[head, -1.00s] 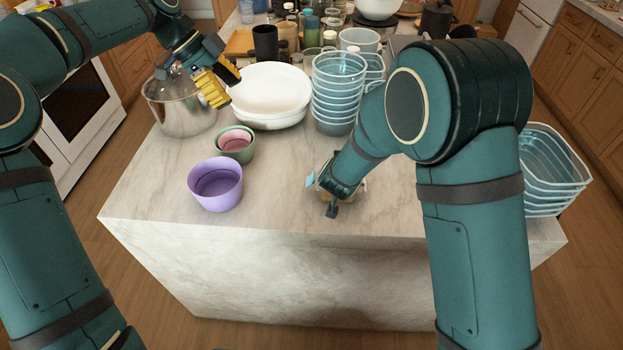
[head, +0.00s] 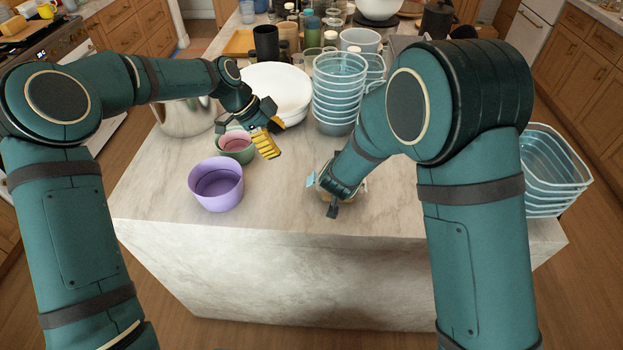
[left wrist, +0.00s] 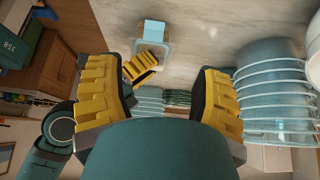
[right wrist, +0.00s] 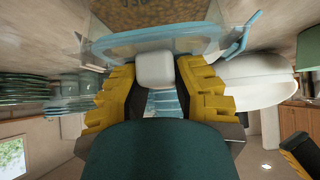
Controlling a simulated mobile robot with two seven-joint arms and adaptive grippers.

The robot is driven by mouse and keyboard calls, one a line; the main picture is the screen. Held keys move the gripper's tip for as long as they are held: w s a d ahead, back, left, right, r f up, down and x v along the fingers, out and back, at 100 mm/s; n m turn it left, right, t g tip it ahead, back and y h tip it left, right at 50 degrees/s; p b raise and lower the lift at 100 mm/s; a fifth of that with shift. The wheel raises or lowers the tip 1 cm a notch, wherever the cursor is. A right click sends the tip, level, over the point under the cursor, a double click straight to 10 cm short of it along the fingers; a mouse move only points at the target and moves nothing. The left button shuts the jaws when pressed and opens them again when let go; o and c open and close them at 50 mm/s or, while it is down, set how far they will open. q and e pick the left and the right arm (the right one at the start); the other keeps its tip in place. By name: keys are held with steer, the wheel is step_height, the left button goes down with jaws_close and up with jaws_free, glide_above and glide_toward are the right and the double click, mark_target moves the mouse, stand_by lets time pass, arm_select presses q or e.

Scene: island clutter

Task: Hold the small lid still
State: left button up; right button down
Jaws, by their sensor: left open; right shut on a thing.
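A clear container (right wrist: 140,14) with brown contents stands near the counter's front edge. Its small lid (right wrist: 160,46) has a light blue rim and a flap (right wrist: 241,34) standing out at the side. My right gripper (right wrist: 154,75) is shut on a small white block-like piece (right wrist: 154,70), which appears to be on the lid. In the head view my right arm hides most of the container, but the light blue flap (head: 310,180) shows. My left gripper (head: 268,138) is open and empty, left of the container. Its spread fingers show in the left wrist view (left wrist: 160,88).
A purple bowl (head: 216,190) and a green bowl (head: 228,156) with a pink inside stand left. A white bowl (head: 275,85), a steel pot (head: 178,118) and stacked clear containers (head: 340,95) stand behind. The counter (head: 270,200) between purple bowl and right gripper is bare.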

arm_select(q)
glide_toward(308, 182)
steer(key=shift+x, duration=4.65)
steer(key=shift+w, duration=0.1)
steer(key=c, duration=0.8)
steer(key=shift+a+r, duration=0.2)
steer(key=shift+a+r, duration=0.2)
steer(key=shift+r, duration=0.1)
jaws_close()
steer(key=shift+a+r, duration=0.1)
steer(key=shift+r, duration=0.1)
